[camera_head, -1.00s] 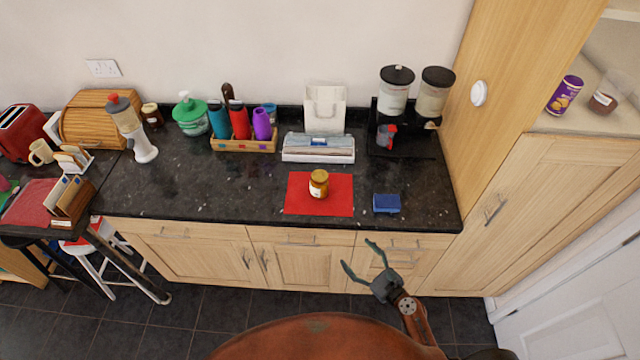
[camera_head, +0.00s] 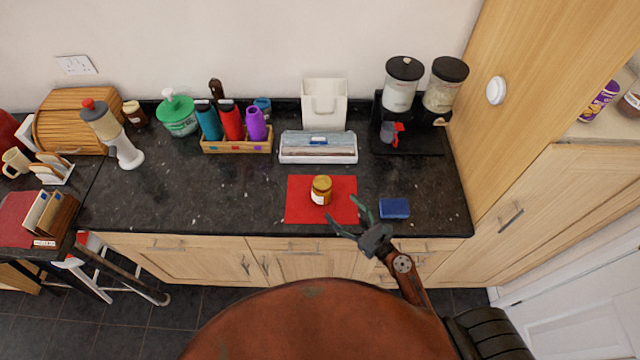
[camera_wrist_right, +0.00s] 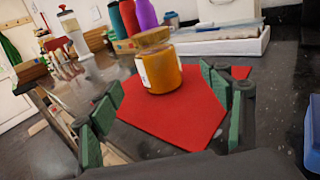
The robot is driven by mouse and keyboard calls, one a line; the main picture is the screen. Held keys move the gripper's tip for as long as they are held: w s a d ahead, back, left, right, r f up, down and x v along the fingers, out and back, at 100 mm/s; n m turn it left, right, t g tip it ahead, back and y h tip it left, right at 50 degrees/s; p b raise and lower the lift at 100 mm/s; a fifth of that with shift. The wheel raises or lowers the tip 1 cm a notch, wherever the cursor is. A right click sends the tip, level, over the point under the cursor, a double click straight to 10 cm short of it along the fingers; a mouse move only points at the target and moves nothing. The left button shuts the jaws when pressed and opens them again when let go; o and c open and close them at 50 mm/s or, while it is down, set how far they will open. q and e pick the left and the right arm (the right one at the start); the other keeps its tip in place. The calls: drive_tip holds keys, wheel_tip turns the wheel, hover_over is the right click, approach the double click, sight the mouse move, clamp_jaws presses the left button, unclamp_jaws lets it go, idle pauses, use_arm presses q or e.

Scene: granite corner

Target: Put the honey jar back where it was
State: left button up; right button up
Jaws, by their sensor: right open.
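The honey jar (camera_head: 321,190), amber with a gold lid and a pale label, stands upright on a red mat (camera_head: 297,208) on the dark counter. My right gripper (camera_head: 347,216) is open and empty at the counter's front edge, just short of the jar and to its lower right. In the right wrist view the jar (camera_wrist_right: 158,62) stands on the red mat (camera_wrist_right: 170,118) beyond and between the spread green fingers (camera_wrist_right: 165,115), apart from them. My left gripper is not in view.
A blue sponge-like block (camera_head: 394,208) lies right of the mat. Behind stand a white box of rolls (camera_head: 318,147), a wooden bottle rack (camera_head: 237,146), a similar small jar (camera_head: 134,113) and dispensers (camera_head: 404,84). Counter left of the mat is clear.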

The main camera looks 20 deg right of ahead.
sight(330, 196)
drive_tip(key=p+x, duration=0.1)
drive_tip(key=x, duration=0.3)
drive_tip(key=shift+w+a+r, duration=0.1)
drive_tip(key=shift+r, duration=0.05)
drive_tip(key=shift+w+a, duration=0.1)
drive_tip(key=shift+w, duration=0.25)
drive_tip(key=x, duration=0.2)
drive_tip(key=p+x, duration=0.1)
drive_tip(key=x, duration=0.1)
drive_tip(key=shift+w+a, duration=0.2)
drive_tip(key=shift+a, duration=0.15)
drive_tip(key=shift+w+a, duration=0.1)
drive_tip(key=shift+w, duration=0.15)
drive_tip(key=shift+c, duration=0.8)
drive_tip(key=c, duration=1.6)
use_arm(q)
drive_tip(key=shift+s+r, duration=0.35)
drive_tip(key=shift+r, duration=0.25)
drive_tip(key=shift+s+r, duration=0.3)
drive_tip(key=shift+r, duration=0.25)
use_arm(e)
drive_tip(key=shift+c, duration=1)
